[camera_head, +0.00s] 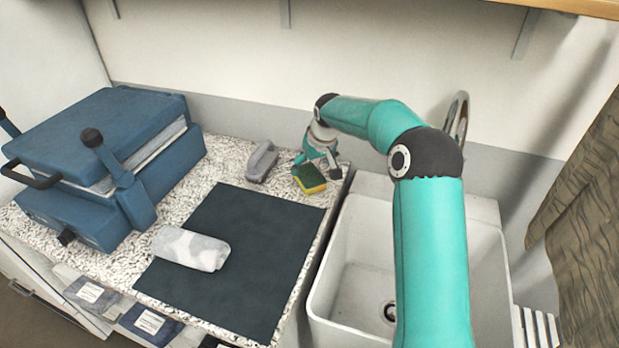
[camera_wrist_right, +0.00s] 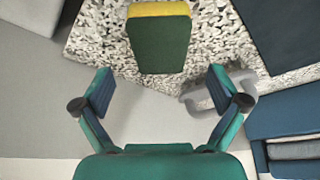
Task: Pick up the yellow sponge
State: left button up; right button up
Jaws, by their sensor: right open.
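The yellow sponge (camera_head: 310,179) lies on the speckled counter near its right edge, just behind the dark mat. One broad face is green and its edge is yellow. My right gripper (camera_head: 319,158) is above and right beside it, partly overlapping it in the head view. In the right wrist view the sponge (camera_wrist_right: 159,42) is at the top centre, beyond the two spread fingertips of my right gripper (camera_wrist_right: 160,75). The fingers are open with nothing between them. My left gripper is not in view.
A grey handled tool (camera_head: 262,161) lies left of the sponge. A dark mat (camera_head: 250,240) has a rolled white cloth (camera_head: 190,248) on it. A blue press-like machine (camera_head: 100,165) stands at left. A white sink (camera_head: 335,275) is at right, and the wall is close behind.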

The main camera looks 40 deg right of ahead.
aim_at(309, 175)
jog(key=shift+w+f+p, duration=0.2)
jog(key=shift+f+p, duration=0.1)
jog(key=shift+f, duration=0.3)
jog(key=p+x, duration=0.1)
jog(key=x, duration=0.3)
jog(key=shift+f+b, duration=0.25)
jog(key=shift+b, duration=0.05)
jog(key=c, duration=0.9)
jog(key=shift+o, duration=0.2)
jog(key=shift+r, duration=0.1)
